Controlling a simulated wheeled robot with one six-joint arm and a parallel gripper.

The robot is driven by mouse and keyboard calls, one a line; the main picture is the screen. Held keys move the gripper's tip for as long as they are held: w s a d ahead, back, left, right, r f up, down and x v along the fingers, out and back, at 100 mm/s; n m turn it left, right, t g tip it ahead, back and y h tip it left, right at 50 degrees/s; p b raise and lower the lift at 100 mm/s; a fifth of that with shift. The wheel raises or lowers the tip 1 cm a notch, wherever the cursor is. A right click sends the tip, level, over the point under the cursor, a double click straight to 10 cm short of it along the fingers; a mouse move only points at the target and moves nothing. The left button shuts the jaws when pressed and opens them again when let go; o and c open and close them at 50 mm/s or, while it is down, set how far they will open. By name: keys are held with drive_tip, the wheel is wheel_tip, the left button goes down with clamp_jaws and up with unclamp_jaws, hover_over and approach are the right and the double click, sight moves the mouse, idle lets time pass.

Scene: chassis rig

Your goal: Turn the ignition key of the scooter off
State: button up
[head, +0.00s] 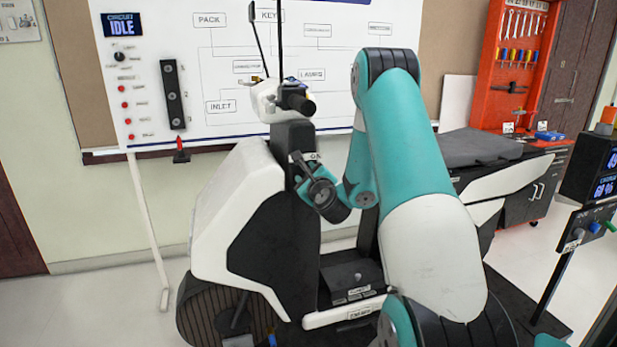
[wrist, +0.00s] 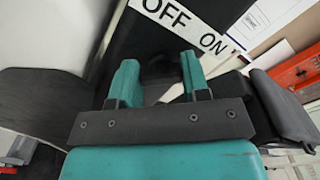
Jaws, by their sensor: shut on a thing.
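The scooter (head: 236,190) stands upright in the head view, white with a dark column (head: 292,135) below the handlebar. In the wrist view a label strip (wrist: 187,22) on the dark column reads OFF at left and ON at right. My gripper (wrist: 158,72) is at the column just below this strip, its two teal fingers closed on the dark ignition key (wrist: 160,68). The key is mostly hidden between the fingers, so its exact angle cannot be told. In the head view my wrist and arm cover most of the key area; only ON shows there.
A whiteboard (head: 215,75) with a circuit panel whose display (head: 122,25) reads IDLE stands behind the scooter. The handlebar grip (head: 297,100) is just above my wrist. A red tool board (head: 515,65) and a workbench stand at right. Floor at left is clear.

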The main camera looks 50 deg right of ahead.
drive_tip(key=n+b, duration=0.1)
drive_tip(key=n, duration=0.3)
drive_tip(key=n+b, duration=0.1)
drive_tip(key=n, duration=0.4)
drive_tip(key=shift+a+f+b, duration=0.1)
drive_tip(key=shift+f+b, duration=0.1)
drive_tip(key=shift+b, duration=0.1)
drive_tip(key=shift+n, duration=0.4)
drive_tip(key=o, duration=0.9)
drive_tip(key=shift+w, duration=0.1)
